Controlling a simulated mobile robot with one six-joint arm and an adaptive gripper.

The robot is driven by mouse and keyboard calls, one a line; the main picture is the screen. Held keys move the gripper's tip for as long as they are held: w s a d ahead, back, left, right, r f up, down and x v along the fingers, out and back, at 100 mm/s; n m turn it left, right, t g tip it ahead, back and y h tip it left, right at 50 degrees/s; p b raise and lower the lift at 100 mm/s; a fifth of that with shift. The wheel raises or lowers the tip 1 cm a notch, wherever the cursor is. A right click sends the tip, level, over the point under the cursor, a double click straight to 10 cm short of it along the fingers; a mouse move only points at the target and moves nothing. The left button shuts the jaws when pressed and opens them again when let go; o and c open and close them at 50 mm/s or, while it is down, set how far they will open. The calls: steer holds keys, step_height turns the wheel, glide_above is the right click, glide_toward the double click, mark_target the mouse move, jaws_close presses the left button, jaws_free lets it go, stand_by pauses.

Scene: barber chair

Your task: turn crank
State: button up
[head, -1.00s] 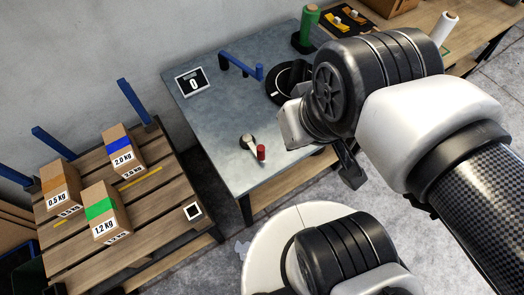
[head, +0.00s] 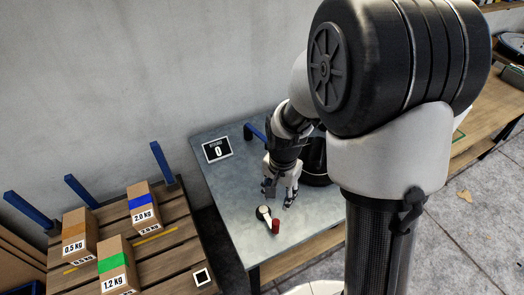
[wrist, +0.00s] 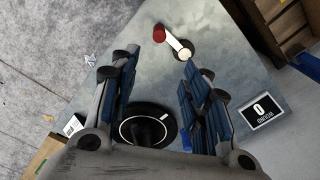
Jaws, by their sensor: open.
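The crank (head: 265,216) is a light arm with a round hub, mounted on the grey metal table. Its red handle (head: 276,227) stands at the end nearer the table's front edge. In the wrist view the crank arm (wrist: 178,42) and red handle (wrist: 159,33) lie beyond my fingertips. My gripper (head: 279,199) points down over the table, just behind and to the right of the crank. It also shows in the wrist view (wrist: 160,66) with its fingers wide apart and nothing between them. It does not touch the crank.
A small display reading 0 (head: 217,149) stands at the table's back left. A black round base (wrist: 148,127) and a blue bracket (head: 254,132) are near my gripper. A wooden pallet (head: 196,247) with labelled boxes lies to the left.

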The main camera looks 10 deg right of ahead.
mark_target(276, 221)
steer(key=shift+m, duration=0.3)
step_height(276, 221, down, 20)
steer(key=b, duration=0.5)
steer(key=shift+w+r, duration=0.1)
steer(key=shift+r, duration=0.15)
steer(key=shift+c, duration=0.4)
jaws_close()
